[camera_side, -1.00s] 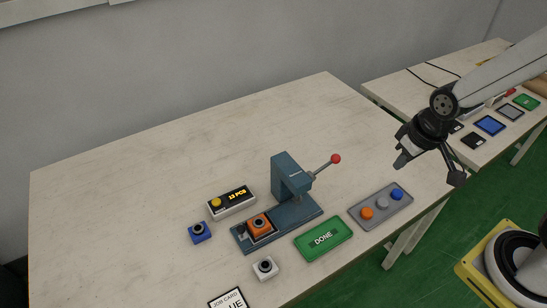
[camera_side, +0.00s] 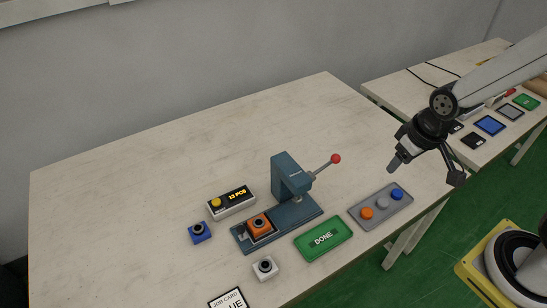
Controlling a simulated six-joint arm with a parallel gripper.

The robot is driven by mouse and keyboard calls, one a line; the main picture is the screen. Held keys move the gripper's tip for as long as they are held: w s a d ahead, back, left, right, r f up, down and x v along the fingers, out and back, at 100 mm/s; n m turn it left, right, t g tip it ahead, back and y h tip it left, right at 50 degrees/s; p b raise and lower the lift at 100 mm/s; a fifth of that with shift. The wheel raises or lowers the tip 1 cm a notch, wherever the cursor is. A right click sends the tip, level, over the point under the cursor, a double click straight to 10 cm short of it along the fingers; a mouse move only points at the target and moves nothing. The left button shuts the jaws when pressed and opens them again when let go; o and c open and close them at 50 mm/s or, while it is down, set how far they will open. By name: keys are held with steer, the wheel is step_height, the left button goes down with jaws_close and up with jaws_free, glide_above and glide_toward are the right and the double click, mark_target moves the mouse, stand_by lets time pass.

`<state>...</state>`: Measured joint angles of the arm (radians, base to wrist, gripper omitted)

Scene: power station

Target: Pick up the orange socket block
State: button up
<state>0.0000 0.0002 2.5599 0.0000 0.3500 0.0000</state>
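The orange socket block (camera_side: 259,226) sits upright on the left end of the blue press base (camera_side: 297,211), in a dark-edged nest. It has a dark round socket on top. My gripper (camera_side: 424,172) is in the air at the right, above the table's right edge and well away from the block. Its two fingers are spread wide apart, with nothing between them.
A blue socket block (camera_side: 200,232) and a white one (camera_side: 265,268) stand near the press. The press has a red-knobbed lever (camera_side: 335,159). A counter box (camera_side: 232,202), a green DONE plate (camera_side: 323,239), a grey button tray (camera_side: 381,207) and a job card (camera_side: 229,300) lie around it.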

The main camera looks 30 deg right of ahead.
steer(key=o, duration=0.4)
steer(key=shift+o, duration=0.2)
steer(key=shift+w+v, duration=0.55)
steer(key=shift+v, duration=1.95)
steer(key=w+a+m+g+y, duration=0.1)
steer(key=w+a+m+y, duration=0.1)
steer(key=w+a+m, duration=0.85)
steer(key=w+a+m+g+y, duration=0.25)
steer(key=w+a+m, duration=0.45)
steer(key=a, duration=0.6)
step_height(320, 180, down, 20)
steer(key=s, duration=0.1)
steer(key=shift+s+d+t, duration=0.3)
steer(key=shift+d+t, duration=0.05)
steer(key=shift+t, duration=0.1)
steer(key=shift+m, duration=0.25)
